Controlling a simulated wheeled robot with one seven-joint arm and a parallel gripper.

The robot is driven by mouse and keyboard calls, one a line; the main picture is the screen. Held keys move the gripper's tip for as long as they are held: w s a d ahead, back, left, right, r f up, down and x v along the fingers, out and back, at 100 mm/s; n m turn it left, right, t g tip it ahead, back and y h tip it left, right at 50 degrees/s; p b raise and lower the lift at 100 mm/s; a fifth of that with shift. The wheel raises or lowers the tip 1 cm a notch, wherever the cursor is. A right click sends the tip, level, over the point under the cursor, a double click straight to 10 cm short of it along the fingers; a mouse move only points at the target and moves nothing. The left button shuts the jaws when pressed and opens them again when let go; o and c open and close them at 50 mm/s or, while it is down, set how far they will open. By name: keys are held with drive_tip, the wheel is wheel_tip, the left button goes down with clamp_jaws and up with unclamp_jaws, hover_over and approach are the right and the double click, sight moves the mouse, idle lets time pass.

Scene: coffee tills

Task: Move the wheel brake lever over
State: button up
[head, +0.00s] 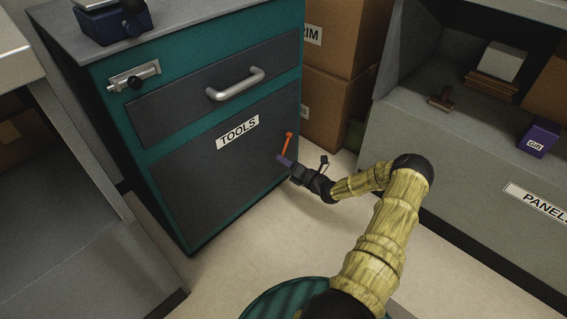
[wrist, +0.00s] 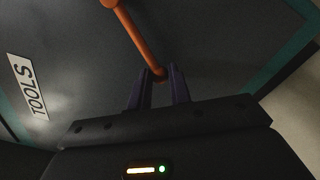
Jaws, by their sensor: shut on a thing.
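The wheel brake lever is a thin orange bar (head: 288,142) low on the right part of the cabinet's dark front panel. In the wrist view the orange lever (wrist: 138,40) slants from the upper left down to its end between my fingers. My gripper (head: 284,161) reaches it from the lower right. In the wrist view my gripper (wrist: 160,78) has its two purple fingers on either side of the lever's lower end, shut on it. The teal cabinet (head: 180,226) bears the TOOLS label (head: 238,132) on the same panel.
A drawer handle (head: 236,84) and a latch (head: 134,77) are above on the cabinet. Cardboard boxes (head: 325,105) stand behind it. A grey shelf unit (head: 470,165) is at the right, and a grey bench (head: 80,250) at the left. Bare floor (head: 240,255) lies in front.

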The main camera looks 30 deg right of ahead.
drive_tip(key=shift+d, duration=0.1)
drive_tip(key=shift+w+d+f+b, duration=0.2)
drive_tip(key=shift+d+f+b, duration=0.15)
drive_tip(key=shift+d+b, duration=0.15)
drive_tip(key=shift+w+d+f+b, duration=0.2)
drive_tip(key=shift+d+f+b, duration=0.15)
drive_tip(key=shift+d, duration=0.25)
drive_tip(key=shift+r, duration=0.1)
drive_tip(key=o, duration=0.9)
